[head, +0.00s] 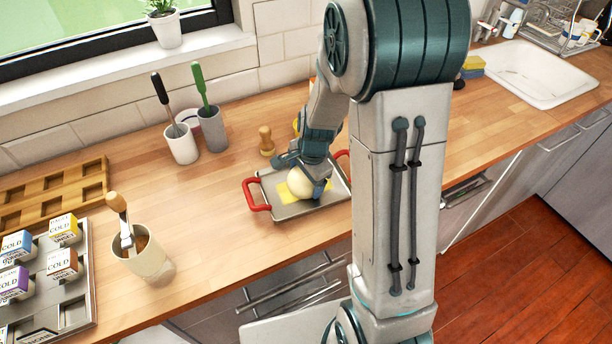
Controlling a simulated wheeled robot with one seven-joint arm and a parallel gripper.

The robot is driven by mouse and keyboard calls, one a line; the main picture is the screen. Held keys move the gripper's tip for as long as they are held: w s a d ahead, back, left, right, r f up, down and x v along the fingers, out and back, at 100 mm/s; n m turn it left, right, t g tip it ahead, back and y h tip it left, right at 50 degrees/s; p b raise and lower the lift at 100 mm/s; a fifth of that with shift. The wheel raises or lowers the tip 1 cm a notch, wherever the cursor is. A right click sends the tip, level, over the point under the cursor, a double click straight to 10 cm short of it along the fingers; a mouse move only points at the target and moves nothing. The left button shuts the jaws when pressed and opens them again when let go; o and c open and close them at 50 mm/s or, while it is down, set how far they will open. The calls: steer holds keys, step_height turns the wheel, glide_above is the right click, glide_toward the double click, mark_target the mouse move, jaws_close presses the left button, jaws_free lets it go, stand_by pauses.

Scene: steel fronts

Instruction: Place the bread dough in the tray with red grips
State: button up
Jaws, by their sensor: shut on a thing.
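The tray with red grips (299,208) lies on the wooden counter, a shallow grey metal tray with a red grip at its left and another at its right. The pale, round bread dough (299,184) is over the middle of the tray, above a yellow patch on the tray floor. My gripper (306,184) is shut on the dough from above and hides part of it. I cannot tell whether the dough touches the tray floor. My arm covers part of the tray's right side.
A small wooden peg-like object (266,141) stands just behind the tray. Two utensil cups (181,145) (213,130) stand at the wall. A beige pot (150,262) and a tray of small cartons (75,318) are at the left.

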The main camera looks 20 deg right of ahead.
steer(key=shift+f, duration=0.2)
steer(key=o, duration=1.2)
steer(key=shift+c, duration=0.2)
steer(key=shift+r, duration=0.15)
step_height(320, 180, up, 11)
steer(key=s, duration=0.2)
steer(key=s+r+n, duration=0.3)
steer(key=s+n, duration=0.4)
steer(key=s+r+n+t, duration=0.1)
steer(key=s+r+n, duration=0.2)
steer(key=s+n, duration=0.3)
steer(key=s, duration=0.2)
steer(key=shift+s+r+n+h, duration=0.3)
steer(key=shift+r+n+h, duration=0.1)
